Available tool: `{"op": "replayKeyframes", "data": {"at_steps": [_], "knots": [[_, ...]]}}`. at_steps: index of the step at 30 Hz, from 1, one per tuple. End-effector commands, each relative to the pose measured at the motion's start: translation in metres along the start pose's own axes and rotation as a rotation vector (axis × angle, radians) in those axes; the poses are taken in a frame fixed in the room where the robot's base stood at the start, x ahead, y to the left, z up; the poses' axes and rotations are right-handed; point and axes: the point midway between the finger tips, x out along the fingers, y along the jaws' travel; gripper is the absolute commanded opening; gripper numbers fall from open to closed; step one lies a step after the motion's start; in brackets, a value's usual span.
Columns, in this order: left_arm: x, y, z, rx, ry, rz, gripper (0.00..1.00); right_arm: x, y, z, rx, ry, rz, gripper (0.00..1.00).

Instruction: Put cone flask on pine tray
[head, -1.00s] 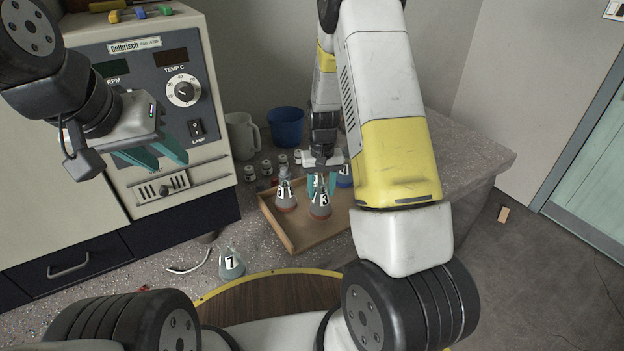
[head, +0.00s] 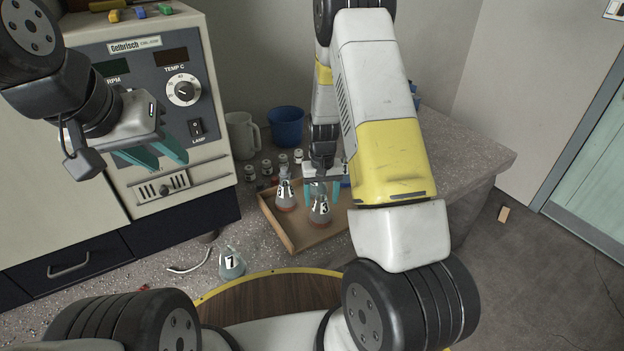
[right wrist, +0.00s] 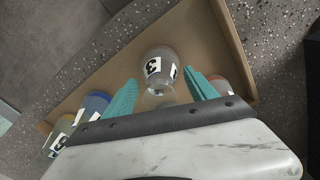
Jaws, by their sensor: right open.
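The pine tray (head: 291,238) lies on the bench with several cone flasks on it. The flask labelled 3 (head: 320,212) stands upright on the tray; it also shows in the right wrist view (right wrist: 158,62). My right gripper (head: 322,196) is open, with one teal finger on each side of this flask's neck and gaps between. Another orange-bottomed flask (head: 286,199) stands left of it. A blue flask (right wrist: 94,106) is mostly hidden by my arm in the head view. A flask labelled 7 (head: 231,265) stands on the bench, off the tray. My left gripper (head: 165,164) is open and empty before the machine.
A grey machine (head: 150,100) with a dial stands at the left. A white mug (head: 241,135), a blue cup (head: 286,127) and several small vials (head: 267,167) stand behind the tray. A pale curved piece (head: 188,266) lies near flask 7.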

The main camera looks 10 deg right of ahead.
Motion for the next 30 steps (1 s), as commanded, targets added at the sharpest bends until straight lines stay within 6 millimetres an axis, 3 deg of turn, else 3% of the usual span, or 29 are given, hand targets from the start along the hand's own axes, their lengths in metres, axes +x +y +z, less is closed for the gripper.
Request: {"op": "replayKeyframes", "data": {"at_steps": [5,18,26,30], "knots": [[0.000,0.000,0.000,0.000,0.000,0.000,0.36,-0.012,0.000,-0.001,-0.001,0.002,0.000,0.66],[0.000,0.000,0.000,0.000,0.000,0.000,0.36,-0.100,0.000,-0.001,0.000,0.005,-0.001,0.66],[0.000,0.000,0.000,0.000,0.000,0.000,0.36,-0.128,-0.001,0.001,0.001,0.009,-0.007,0.66],[0.000,0.000,0.000,0.000,0.000,0.000,0.36,-0.167,-0.003,0.014,0.004,0.055,-0.047,0.66]]}}
